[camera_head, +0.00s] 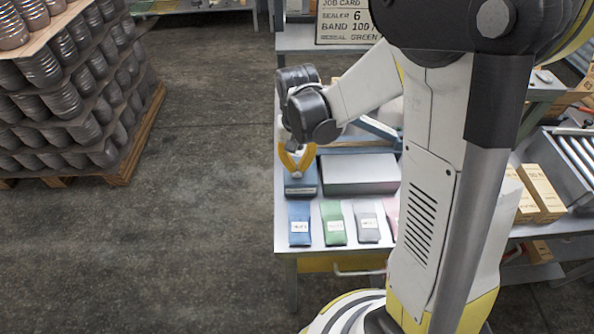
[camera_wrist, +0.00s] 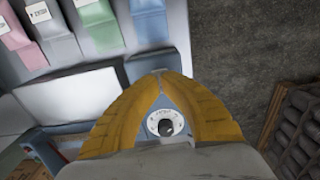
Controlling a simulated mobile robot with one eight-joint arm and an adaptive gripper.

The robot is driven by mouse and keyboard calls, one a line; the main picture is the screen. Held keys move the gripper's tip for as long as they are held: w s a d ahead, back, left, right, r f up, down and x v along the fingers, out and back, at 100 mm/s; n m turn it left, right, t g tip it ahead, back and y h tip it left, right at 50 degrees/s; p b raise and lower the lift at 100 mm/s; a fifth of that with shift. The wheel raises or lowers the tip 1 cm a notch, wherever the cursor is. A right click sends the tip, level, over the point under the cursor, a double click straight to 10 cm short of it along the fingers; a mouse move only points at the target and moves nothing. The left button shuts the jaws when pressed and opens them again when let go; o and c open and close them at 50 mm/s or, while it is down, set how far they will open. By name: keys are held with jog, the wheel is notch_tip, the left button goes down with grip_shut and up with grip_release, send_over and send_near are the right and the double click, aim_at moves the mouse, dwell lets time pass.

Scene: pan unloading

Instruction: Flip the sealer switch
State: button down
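My gripper (camera_head: 296,172) points down over a blue box (camera_head: 302,189) at the left side of the table. Its yellow fingers meet at their tips in the wrist view (camera_wrist: 160,74), with nothing seen between the tips. Through the gap behind the tips, a round white dial with a black knob (camera_wrist: 166,127) shows on the blue box. I cannot tell whether the fingers touch the box. A wide grey-white box (camera_head: 358,174) stands beside the blue one. No part is plainly marked as the sealer switch; my fingers and arm hide some of this area.
Blue (camera_head: 300,224), green (camera_head: 334,223), grey (camera_head: 367,222) and partly hidden pink packets lie along the table's front. A job card (camera_head: 347,22) reads "SEALER 6", "BAND 100" and "GREEN". A pallet of stacked cans (camera_head: 70,95) stands left, across open floor. Tan cartons (camera_head: 540,190) are at right.

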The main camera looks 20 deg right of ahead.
aim_at(298, 176)
jog(key=shift+f+b, duration=1.2)
jog(key=shift+f, duration=0.2)
dwell(0.5)
jog(key=shift+r+p, duration=2.5)
jog(key=shift+r, duration=1)
jog(key=shift+s+r+b, duration=0.2)
jog(key=shift+r+b, duration=0.05)
jog(key=shift+b, duration=0.1)
jog(key=s+r+n+t+b, duration=0.3)
jog(key=s+t+b, duration=0.4)
jog(key=s, duration=0.5)
jog(key=shift+s+r+n+b, duration=0.2)
jog(key=shift+r+n+b, duration=0.1)
jog(key=shift+r+b, duration=0.5)
jog(key=shift+d+f, duration=0.1)
